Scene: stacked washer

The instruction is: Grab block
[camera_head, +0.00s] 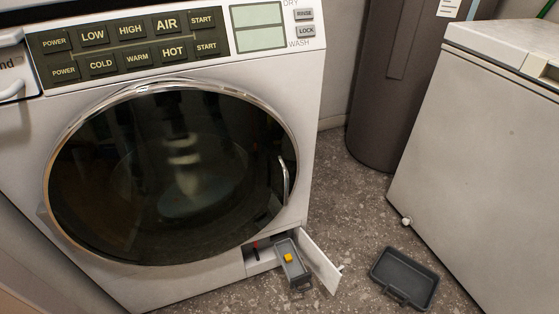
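A small yellow-orange block (288,257) lies inside a small grey tray (300,273). The tray sits at the lower right corner of the washer, in front of an open compartment (262,256). A small white flap door (320,263) stands open to the right of the tray. Neither my left nor my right gripper shows in the head view.
The white washer (225,262) with a closed round glass door (175,175) fills the left. A dark grey lid-like tray (405,278) lies on the floor. A dark cylinder (395,90) and a white chest (480,150) stand right. Speckled floor (350,215) is clear between them.

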